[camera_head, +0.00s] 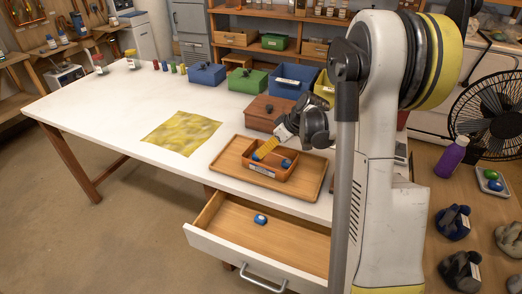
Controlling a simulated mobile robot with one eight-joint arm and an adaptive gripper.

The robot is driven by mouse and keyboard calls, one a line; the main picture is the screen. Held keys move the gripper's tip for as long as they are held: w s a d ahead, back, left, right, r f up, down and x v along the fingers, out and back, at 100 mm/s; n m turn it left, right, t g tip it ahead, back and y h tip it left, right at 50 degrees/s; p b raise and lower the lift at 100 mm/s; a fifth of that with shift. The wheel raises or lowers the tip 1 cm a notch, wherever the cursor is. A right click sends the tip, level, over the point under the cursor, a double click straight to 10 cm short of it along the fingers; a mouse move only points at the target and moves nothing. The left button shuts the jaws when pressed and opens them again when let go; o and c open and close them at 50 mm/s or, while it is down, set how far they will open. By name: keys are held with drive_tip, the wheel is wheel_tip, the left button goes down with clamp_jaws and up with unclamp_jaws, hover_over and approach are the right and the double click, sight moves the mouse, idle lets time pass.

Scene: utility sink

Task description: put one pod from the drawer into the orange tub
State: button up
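A blue pod (260,219) with a pale patch lies alone on the bottom of the open drawer (300,235). The orange tub (263,171) sits on a wooden tray on the table, above and right of the pod in the picture. It has a pale label on its front. A yellow item (265,148) and a blue item (286,163) show in it. My gripper (287,130) is above and behind the tub, beside a reddish-brown box, away from the drawer. It is small and partly hidden by my arm, so its fingers and any grasp are unclear.
The wooden tray (236,161) holds the tub. A yellow cloth (182,133) lies left of it. A reddish-brown box (262,116), a blue box (207,75) and a green box (247,82) stand behind. The white table's left part is mostly clear. My arm hides the drawer's right end.

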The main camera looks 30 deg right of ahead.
drive_tip(key=p+v, duration=0.1)
drive_tip(key=v, duration=0.5)
drive_tip(key=s+a+r+m+h, duration=0.2)
drive_tip(key=s+a+r, duration=0.65)
drive_tip(key=a, duration=0.35)
drive_tip(key=s+a+m, duration=0.1)
drive_tip(key=s+a, duration=0.3)
drive_tip(key=s, duration=0.3)
drive_tip(key=s+a+r+m+t+h, duration=0.1)
drive_tip(key=s+a+m, duration=0.1)
drive_tip(key=s+a, duration=0.2)
drive_tip(key=s, duration=0.3)
drive_tip(key=shift+s+a+r, duration=0.2)
drive_tip(key=shift+s, duration=0.1)
